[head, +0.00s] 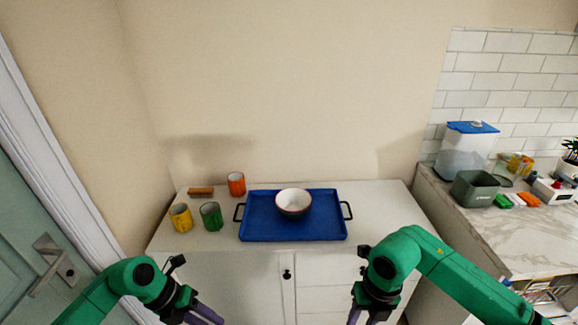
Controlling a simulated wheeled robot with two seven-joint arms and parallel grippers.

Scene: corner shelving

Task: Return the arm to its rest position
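My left gripper (207,314) hangs low in front of the cabinet at the bottom edge, its purple fingers pointing down and partly cut off. My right gripper (364,316) also hangs low at the bottom edge, in front of the cabinet and right of its middle, with its fingertips out of frame. Both grippers are apart from the things on the cabinet top. I see nothing held in either, but the tips are hidden.
A blue tray (258,228) with a bowl (293,203) on it sits on the white cabinet (225,266). Yellow (180,218), green (211,216) and orange (236,184) cups stand left. A counter (470,222) with a grey bin (474,189) is at right, a door (40,235) at left.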

